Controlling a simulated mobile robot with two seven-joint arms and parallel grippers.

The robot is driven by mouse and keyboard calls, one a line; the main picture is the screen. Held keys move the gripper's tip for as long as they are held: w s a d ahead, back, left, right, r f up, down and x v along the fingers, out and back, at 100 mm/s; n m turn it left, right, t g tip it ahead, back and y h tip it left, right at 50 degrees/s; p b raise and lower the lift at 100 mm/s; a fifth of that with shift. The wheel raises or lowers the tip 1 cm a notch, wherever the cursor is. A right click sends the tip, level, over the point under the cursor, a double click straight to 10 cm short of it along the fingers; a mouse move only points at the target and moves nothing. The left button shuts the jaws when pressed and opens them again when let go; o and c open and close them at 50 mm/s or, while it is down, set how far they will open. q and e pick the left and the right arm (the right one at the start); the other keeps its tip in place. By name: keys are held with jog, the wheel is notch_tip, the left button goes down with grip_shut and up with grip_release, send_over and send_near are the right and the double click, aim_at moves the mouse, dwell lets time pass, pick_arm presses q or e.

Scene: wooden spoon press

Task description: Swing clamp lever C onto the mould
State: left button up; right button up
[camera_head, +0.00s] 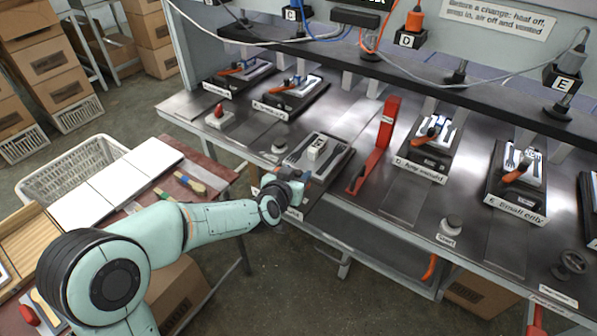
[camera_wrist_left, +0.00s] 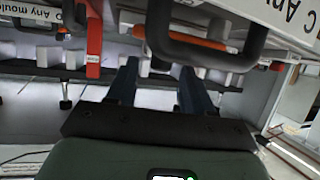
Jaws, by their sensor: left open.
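My left gripper (camera_head: 303,182) is at this station's front edge. In the left wrist view its two fingers (camera_wrist_left: 157,82) are apart with nothing between them. Beyond the tips are an orange bar (camera_wrist_left: 190,42) and a black U-shaped bar (camera_wrist_left: 205,56), probably lever C; contact cannot be told. Part of the "C Any" plate (camera_wrist_left: 293,18) shows. In the head view my gripper hides the lever.
Neighbouring presses with orange levers stand left and right, including one labelled "Any mould" (camera_head: 430,145) and the "E Small only" one (camera_head: 517,180). White plates (camera_head: 115,185) lie on the red side table. Cables hang above the presses.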

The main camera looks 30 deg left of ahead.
pick_arm(q)
jog(key=shift+x, duration=1.3)
